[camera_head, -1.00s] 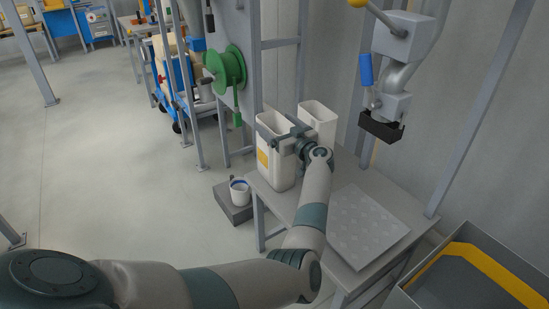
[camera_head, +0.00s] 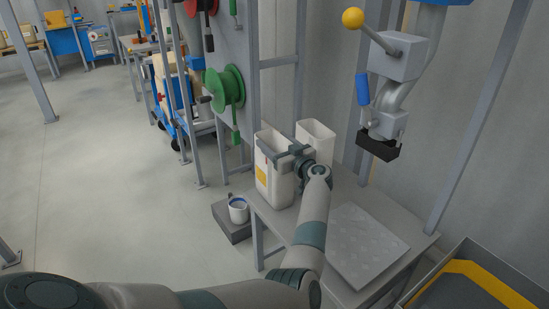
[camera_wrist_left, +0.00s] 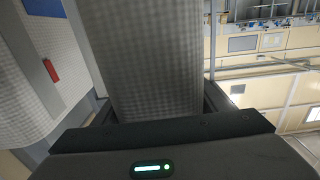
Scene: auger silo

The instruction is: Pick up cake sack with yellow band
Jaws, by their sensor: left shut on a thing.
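The cake sack with the yellow band (camera_head: 268,185) is a tall, pale, open-topped sack at the table's left end, with a yellow patch low on its side. My left gripper (camera_head: 285,152) is shut on its upper part. In the left wrist view this sack's woven white wall (camera_wrist_left: 150,60) fills the space between the fingers. I cannot tell whether its base touches the table. A second pale sack (camera_head: 317,138) stands just behind and to the right, partly hidden by my arm. My right gripper is not in view.
The grey table (camera_head: 345,195) has a dimpled plate (camera_head: 362,245) at its front right. A spout with a dark clamp (camera_head: 380,145) hangs above. A white mug (camera_head: 238,210) sits on a low grey block at left. A green reel (camera_head: 225,88) is on the frame.

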